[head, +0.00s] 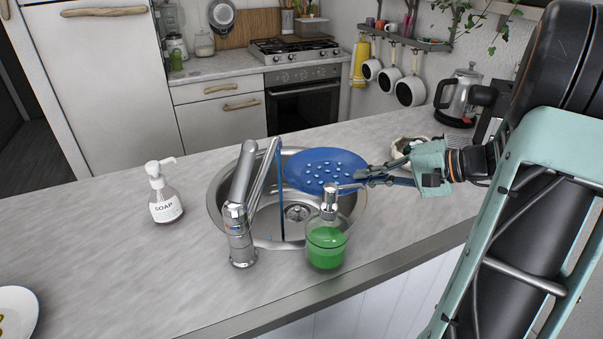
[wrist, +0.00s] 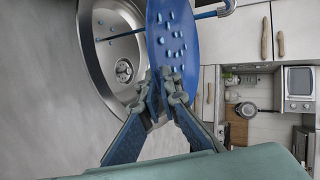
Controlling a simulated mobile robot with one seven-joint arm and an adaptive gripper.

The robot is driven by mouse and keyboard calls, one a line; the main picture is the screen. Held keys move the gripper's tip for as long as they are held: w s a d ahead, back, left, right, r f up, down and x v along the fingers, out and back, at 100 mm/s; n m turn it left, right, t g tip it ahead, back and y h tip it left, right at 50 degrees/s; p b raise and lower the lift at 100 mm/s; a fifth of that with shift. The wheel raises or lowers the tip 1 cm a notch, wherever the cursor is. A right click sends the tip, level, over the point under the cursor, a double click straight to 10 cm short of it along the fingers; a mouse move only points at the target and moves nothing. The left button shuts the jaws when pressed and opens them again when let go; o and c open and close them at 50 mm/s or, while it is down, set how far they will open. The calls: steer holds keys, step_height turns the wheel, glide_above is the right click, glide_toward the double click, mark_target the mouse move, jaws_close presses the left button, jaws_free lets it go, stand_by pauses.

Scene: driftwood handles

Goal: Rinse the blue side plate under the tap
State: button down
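The blue side plate (head: 312,160) is held tilted over the sink (head: 262,225), with several pale blue drops on its face. My gripper (head: 366,178) is shut on the plate's near right rim. In the wrist view the fingertips (wrist: 166,92) pinch the edge of the plate (wrist: 178,40). The tap (head: 240,205) stands at the sink's front left. A thin blue stream of water (head: 281,195) falls from its spout into the sink. The stream passes at the plate's left edge; I cannot tell whether it touches the plate.
A green soap dispenser (head: 326,242) stands at the sink's front rim, close below my gripper. A white-labelled soap bottle (head: 165,195) stands left of the sink. A kettle (head: 459,98) is at the back right. The counter (head: 120,260) at the left front is mostly clear.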

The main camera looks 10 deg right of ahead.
steer(key=s+d, duration=0.2)
steer(key=d, duration=0.1)
steer(key=shift+s+d, duration=0.15)
steer(key=shift+d, duration=0.1)
steer(key=shift+s+r, duration=0.1)
steer(key=shift+r, duration=0.1)
stand_by(1.1)
